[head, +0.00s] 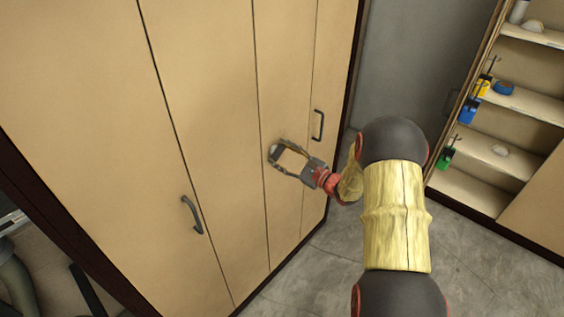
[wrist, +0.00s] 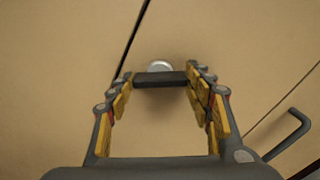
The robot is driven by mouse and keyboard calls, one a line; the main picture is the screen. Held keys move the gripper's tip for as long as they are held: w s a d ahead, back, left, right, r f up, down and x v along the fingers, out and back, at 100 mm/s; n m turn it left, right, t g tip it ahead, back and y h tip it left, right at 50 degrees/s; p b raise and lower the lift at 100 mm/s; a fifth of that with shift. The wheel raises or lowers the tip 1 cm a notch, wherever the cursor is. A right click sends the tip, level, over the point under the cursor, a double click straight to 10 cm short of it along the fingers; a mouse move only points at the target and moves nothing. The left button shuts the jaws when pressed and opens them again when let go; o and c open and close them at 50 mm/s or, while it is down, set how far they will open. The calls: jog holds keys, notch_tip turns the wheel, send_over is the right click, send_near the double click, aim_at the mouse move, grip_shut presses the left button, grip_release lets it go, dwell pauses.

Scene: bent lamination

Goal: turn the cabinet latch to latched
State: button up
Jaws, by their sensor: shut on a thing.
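The cabinet latch (wrist: 160,67) shows in the wrist view as a round silver disc on the tan cabinet front, just right of a dark door seam. A dark bar (wrist: 160,78) lies across in front of it, level in that view. My gripper (wrist: 160,82) has its two fingers at the two ends of this bar and is shut on it. In the head view my gripper (head: 279,151) reaches left to the cabinet front, and the latch is small and mostly hidden at the fingertips. I cannot tell the latch's set position.
The tall tan cabinet (head: 95,110) has a dark handle (head: 192,214) lower left and another handle (head: 318,125) right of my gripper. An open shelf unit (head: 487,180) with small colored items stands at the right. Grey floor (head: 325,270) lies clear between them.

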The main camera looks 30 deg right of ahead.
jog(key=shift+n+b, duration=5.9)
jog(key=shift+b, duration=0.3)
jog(key=o, duration=1.1)
jog(key=shift+c, duration=0.2)
jog(key=shift+o, duration=0.5)
jog(key=shift+s, duration=0.15)
jog(key=v, duration=1.1)
jog(key=shift+s, duration=0.35)
